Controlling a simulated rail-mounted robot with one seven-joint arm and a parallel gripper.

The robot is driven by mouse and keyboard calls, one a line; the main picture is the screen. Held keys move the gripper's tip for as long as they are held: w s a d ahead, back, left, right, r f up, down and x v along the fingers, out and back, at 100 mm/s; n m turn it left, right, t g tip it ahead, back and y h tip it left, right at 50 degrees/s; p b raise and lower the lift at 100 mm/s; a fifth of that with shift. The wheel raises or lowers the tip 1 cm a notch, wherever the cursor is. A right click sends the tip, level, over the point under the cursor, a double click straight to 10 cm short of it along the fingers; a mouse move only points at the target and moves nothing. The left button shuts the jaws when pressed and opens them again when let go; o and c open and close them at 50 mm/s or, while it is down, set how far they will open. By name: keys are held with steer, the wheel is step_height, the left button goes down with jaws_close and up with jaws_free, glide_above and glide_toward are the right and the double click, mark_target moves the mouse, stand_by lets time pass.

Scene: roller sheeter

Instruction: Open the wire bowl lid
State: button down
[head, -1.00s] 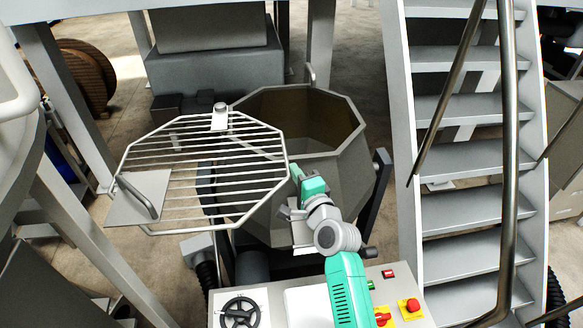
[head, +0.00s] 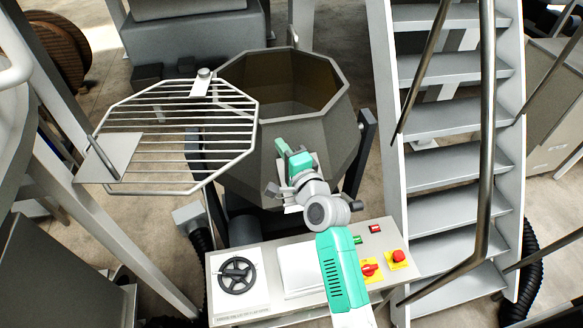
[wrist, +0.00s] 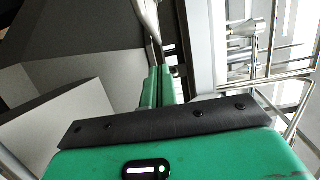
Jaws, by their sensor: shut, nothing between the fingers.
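The wire bowl lid (head: 180,127) is an octagonal wire grid with a flat plate (head: 112,158) and a handle at its left end. It is swung out to the left of the grey octagonal bowl (head: 330,145), whose mouth is largely uncovered. A round hinge knob (head: 204,73) is at the lid's back edge. My gripper (head: 281,146) is in front of the bowl, right of the lid's right edge and apart from it in the picture. In the wrist view its green fingers (wrist: 156,86) are together and empty. Wires, probably the lid's, show at the right there (wrist: 262,75).
A control panel (head: 300,315) with a black handwheel (head: 237,274) and a red emergency stop (head: 398,257) lies below my arm. A metal staircase (head: 450,155) with handrails stands close on the right. Grey frame posts stand on the left.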

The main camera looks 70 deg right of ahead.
steer(key=s+a, duration=0.3)
steer(key=a, duration=0.4)
steer(key=shift+s+a, duration=0.4)
